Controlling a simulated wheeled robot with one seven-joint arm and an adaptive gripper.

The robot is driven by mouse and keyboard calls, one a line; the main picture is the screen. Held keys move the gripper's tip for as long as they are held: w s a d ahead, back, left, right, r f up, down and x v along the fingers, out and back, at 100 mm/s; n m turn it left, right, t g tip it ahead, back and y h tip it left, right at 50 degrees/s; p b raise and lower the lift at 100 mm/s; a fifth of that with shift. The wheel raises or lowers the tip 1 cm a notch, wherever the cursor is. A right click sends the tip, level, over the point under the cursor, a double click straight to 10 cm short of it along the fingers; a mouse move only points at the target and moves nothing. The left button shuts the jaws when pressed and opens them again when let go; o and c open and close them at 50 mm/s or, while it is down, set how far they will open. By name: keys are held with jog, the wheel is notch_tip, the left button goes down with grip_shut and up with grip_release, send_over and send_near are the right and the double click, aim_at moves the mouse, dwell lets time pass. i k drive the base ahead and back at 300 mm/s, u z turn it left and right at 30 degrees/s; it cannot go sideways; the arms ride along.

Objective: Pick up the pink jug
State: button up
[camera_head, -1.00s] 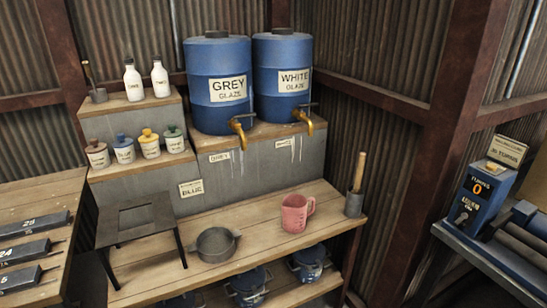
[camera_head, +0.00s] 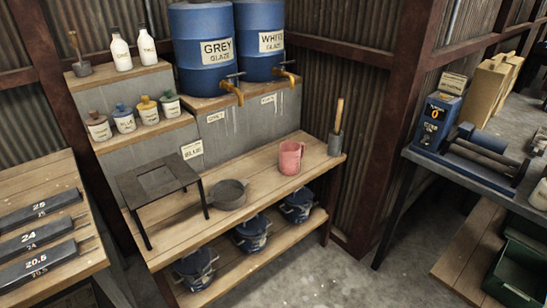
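The pink jug (camera_head: 290,157) stands upright on the right part of the wooden bench top (camera_head: 262,187). My gripper and arm are not in view.
A grey pan (camera_head: 229,194) and a dark metal stand (camera_head: 158,184) are left of the jug. A grey pot with a wooden-handled tool (camera_head: 335,143) is to its right. Blue glaze barrels (camera_head: 207,50) with taps stand behind. Blue lidded pots (camera_head: 250,234) sit on the lower shelf. Concrete floor (camera_head: 330,265) lies clear in front.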

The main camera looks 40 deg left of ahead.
aim_at(289, 155)
jog(key=u, duration=2.05)
jog(key=i, duration=0.5)
